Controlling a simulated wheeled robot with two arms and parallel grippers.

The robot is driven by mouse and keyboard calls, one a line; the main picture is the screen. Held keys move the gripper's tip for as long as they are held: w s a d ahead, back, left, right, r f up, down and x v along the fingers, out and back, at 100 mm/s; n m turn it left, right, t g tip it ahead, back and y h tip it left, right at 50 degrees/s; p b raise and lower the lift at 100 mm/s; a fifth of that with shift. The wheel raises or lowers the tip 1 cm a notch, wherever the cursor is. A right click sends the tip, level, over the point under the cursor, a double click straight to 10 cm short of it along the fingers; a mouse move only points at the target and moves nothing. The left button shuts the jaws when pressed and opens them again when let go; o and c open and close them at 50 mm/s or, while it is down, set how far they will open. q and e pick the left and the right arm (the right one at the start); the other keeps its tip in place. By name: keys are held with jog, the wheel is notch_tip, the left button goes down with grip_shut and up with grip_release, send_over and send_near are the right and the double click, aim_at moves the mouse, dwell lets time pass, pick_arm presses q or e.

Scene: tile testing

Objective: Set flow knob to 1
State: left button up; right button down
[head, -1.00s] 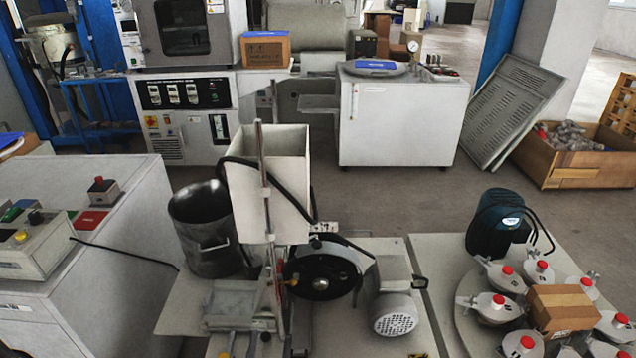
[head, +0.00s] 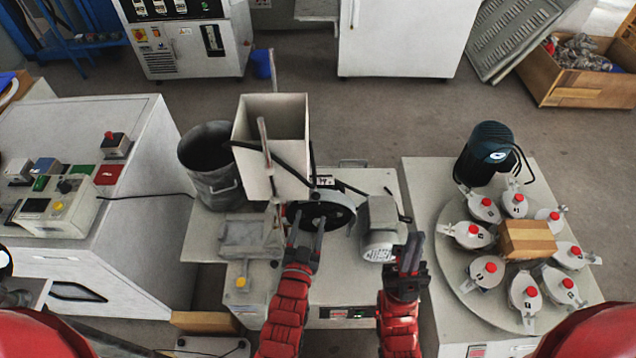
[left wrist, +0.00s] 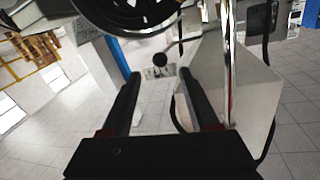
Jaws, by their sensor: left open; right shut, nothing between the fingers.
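The small dial plate (head: 324,181) with dark marks shows behind the black wheel of the machine, beside the white hopper. The knob's setting is too small to read. My left gripper (head: 306,228) is open and empty, its fingers pointing forward at the black wheel; it also shows in the left wrist view (left wrist: 160,76). My right gripper (head: 412,248) is shut and empty, in front of the motor.
The white hopper (head: 272,122), a metal rod and a black cable stand left of the dial. The black wheel (head: 318,217) and grey motor (head: 380,228) are close to my grippers. A metal bucket (head: 210,165) stands at left. A turntable (head: 450,265) with several lidded pots is at right.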

pick_arm(q)
jog(key=w, duration=0.3)
jog(key=w+d, duration=0.1)
jog(key=w, duration=0.3)
jog(key=w+d+p, duration=0.1)
jog(key=w, duration=0.3)
jog(key=shift+w+d, duration=0.1)
jog(key=shift+w, duration=0.05)
jog(key=c, duration=0.9)
grip_shut()
jog(key=shift+d+f, duration=0.1)
jog(key=shift+f, duration=0.1)
